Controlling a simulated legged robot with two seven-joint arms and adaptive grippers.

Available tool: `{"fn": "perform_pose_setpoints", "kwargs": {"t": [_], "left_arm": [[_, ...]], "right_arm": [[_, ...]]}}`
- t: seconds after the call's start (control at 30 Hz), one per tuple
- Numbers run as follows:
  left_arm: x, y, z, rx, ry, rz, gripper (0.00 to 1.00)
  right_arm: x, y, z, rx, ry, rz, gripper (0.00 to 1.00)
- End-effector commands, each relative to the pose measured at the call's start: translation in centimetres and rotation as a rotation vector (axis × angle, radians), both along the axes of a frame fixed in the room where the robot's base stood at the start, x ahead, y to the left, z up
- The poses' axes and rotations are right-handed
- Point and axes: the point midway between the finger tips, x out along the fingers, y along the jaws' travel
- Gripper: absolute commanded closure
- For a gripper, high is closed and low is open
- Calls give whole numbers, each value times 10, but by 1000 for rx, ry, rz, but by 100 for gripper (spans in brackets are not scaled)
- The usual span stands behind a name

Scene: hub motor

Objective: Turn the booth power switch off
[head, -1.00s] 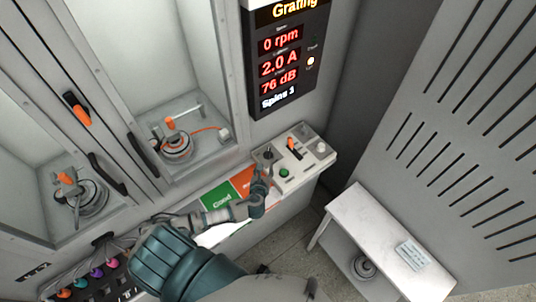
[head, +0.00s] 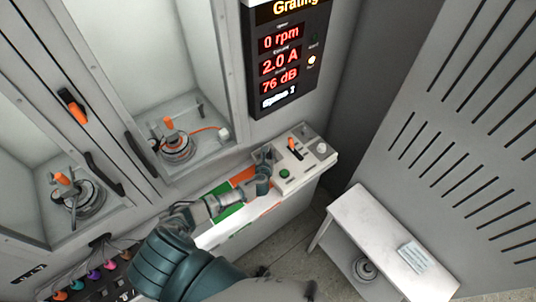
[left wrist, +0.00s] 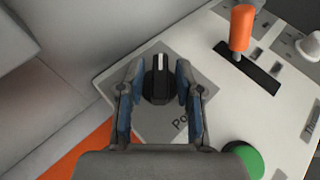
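The power switch is a black rotary knob (left wrist: 158,86) with a white mark pointing up in the left wrist view. It sits on a grey plate with a partly hidden label starting "Po". My left gripper (left wrist: 160,78) is open, its blue-padded fingers on either side of the knob with little room between. In the head view my left gripper (head: 264,168) is at the left end of the control panel (head: 312,165) and hides the knob. My right gripper is not in view.
The panel also carries an orange-handled lever (left wrist: 241,30), a green button (left wrist: 243,160) and a white knob (head: 321,147). A display (head: 284,60) above reads 0 rpm, 2.0 A and 76 dB. A white side table (head: 385,235) stands at the right.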

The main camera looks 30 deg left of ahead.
Motion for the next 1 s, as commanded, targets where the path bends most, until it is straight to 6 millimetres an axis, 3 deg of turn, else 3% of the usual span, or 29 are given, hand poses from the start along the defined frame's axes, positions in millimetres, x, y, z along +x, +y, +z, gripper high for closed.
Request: {"fn": "perform_pose_setpoints", "kwargs": {"t": [0.03, 0.1, 0.57, 1.0], "left_arm": [[0, 0, 0, 0, 0, 0, 85], [0, 0, 0, 0, 0, 0, 100], [0, -1, 1, -1, 1, 60, 100], [3, -6, 0, -3, 4, 403, 100]], "right_arm": [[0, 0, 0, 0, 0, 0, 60], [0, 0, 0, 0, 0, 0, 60], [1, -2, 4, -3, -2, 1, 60], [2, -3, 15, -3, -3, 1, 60]]}}
